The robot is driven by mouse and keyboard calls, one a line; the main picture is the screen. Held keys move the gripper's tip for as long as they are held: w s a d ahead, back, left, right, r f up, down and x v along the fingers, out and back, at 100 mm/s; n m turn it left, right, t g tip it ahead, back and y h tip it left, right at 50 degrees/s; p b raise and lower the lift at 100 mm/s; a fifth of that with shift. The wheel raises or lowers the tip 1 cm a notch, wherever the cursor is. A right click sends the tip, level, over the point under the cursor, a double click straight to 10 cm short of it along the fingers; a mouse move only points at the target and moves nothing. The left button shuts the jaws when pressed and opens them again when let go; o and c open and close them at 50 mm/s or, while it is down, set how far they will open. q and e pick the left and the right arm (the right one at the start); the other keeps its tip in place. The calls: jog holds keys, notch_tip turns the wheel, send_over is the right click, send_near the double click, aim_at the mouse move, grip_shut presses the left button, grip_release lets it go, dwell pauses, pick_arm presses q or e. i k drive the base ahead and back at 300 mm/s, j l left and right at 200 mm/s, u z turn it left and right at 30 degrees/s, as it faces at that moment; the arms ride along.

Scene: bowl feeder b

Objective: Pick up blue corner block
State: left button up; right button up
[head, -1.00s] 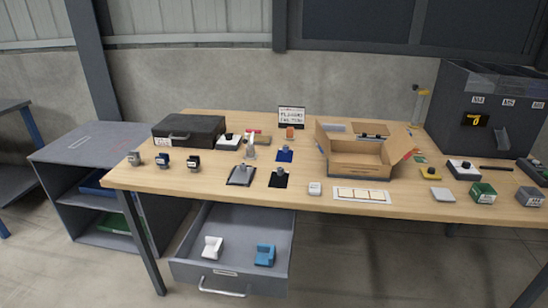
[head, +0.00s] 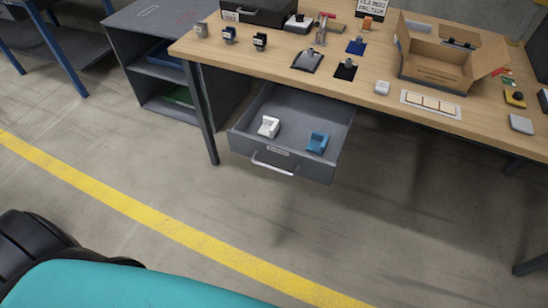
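The blue corner block (head: 317,143) lies in the right part of an open grey drawer (head: 292,103) under the wooden table. A white corner block (head: 269,127) lies in the same drawer, to its left and apart from it. The drawer has a metal handle (head: 275,165) on its front. Neither gripper shows in the head view.
The wooden table (head: 385,62) above the drawer bears an open cardboard box (head: 436,74), a black case (head: 262,9) and several small parts. A grey shelf unit (head: 150,30) stands to the left. The floor before the drawer is clear, with a yellow line (head: 130,207).

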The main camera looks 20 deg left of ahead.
aim_at(317, 144)
jog(key=j+z, duration=0.2)
jog(key=z, duration=0.25)
jog(key=i+j+z, duration=0.1)
jog(key=z, duration=0.35)
jog(key=j+z, duration=0.5)
jog(key=z, duration=0.35)
jog(key=k+j+z, duration=0.15)
jog(key=j, duration=0.4)
jog(key=k+j+z, duration=0.2)
jog(key=j, duration=0.35)
jog(key=k+j+z, duration=0.15)
jog(key=k+j, duration=0.25)
jog(key=k+j+z, duration=0.15)
jog(key=k+j, duration=0.15)
jog(key=j, duration=0.25)
jog(key=k+j, duration=0.25)
jog(key=j, duration=0.15)
jog(key=i, duration=0.5)
